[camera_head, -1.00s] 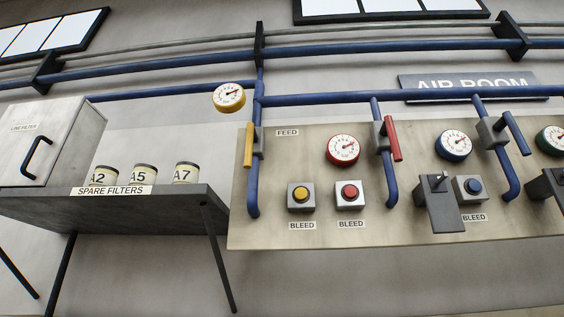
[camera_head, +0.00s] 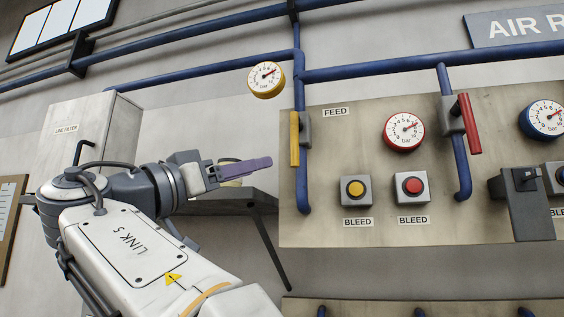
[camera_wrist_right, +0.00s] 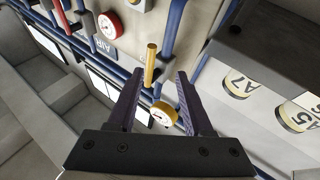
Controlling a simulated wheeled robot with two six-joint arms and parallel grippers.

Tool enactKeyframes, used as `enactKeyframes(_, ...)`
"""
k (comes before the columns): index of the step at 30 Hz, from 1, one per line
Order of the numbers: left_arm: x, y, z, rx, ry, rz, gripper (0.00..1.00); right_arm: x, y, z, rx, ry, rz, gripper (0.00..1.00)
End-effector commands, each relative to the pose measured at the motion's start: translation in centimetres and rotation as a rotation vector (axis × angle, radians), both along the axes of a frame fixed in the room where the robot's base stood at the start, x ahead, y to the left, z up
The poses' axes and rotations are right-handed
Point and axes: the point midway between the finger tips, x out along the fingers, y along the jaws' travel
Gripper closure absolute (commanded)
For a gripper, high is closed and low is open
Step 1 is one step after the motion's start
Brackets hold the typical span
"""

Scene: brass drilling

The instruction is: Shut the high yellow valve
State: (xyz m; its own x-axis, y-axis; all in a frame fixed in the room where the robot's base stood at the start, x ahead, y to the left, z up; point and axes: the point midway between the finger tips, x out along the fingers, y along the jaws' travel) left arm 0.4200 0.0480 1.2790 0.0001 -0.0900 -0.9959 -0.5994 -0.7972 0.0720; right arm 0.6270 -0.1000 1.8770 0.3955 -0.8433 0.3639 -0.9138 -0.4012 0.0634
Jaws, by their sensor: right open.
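The yellow valve handle (camera_head: 295,138) sits on a vertical blue pipe at the left edge of the panel, beside the FEED label. It hangs upright, along the pipe. My right gripper (camera_head: 266,163) is open and empty, to the left of the handle and slightly below its middle, pointing right; they look apart. In the right wrist view the yellow handle (camera_wrist_right: 151,65) shows between and just beyond the two fingertips (camera_wrist_right: 161,72), nearer the left finger. My left gripper is not in view.
A yellow gauge (camera_head: 265,78) is above left of the valve and shows between the fingers in the wrist view. A red valve handle (camera_head: 469,123), a yellow button (camera_head: 355,188) and a red button (camera_head: 412,186) are to the right. The filter shelf (camera_head: 205,205) is behind my arm.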

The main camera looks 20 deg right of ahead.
Motion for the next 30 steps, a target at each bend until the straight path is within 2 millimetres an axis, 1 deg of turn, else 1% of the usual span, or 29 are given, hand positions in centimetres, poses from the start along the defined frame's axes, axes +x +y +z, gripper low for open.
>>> enactKeyframes(1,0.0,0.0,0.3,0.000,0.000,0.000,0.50,-0.6,-0.2,0.8,0.006,-0.036,-0.015,0.49)
enactKeyframes(2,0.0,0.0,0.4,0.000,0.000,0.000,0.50,-0.8,-0.3,1.1,0.007,-0.052,-0.021,0.49)
enactKeyframes(5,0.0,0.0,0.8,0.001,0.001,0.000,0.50,-1.0,-1.1,1.7,0.009,-0.072,-0.031,0.49)
enactKeyframes(8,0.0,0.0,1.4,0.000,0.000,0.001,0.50,-0.5,-2.4,2.4,0.007,-0.071,-0.031,0.49)
enactKeyframes(15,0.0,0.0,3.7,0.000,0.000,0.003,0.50,1.2,-6.3,4.4,0.005,-0.067,-0.032,0.49)
enactKeyframes(18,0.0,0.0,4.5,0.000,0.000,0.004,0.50,1.8,-7.6,4.8,0.006,-0.065,-0.030,0.49)
enactKeyframes(21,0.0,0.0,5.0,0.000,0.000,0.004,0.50,2.2,-8.5,5.2,0.005,-0.067,-0.029,0.49)
enactKeyframes(24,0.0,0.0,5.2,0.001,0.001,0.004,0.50,2.4,-9.0,5.2,0.007,-0.066,-0.026,0.49)
enactKeyframes(30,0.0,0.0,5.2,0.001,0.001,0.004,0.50,2.5,-9.2,5.1,0.008,-0.067,-0.025,0.49)
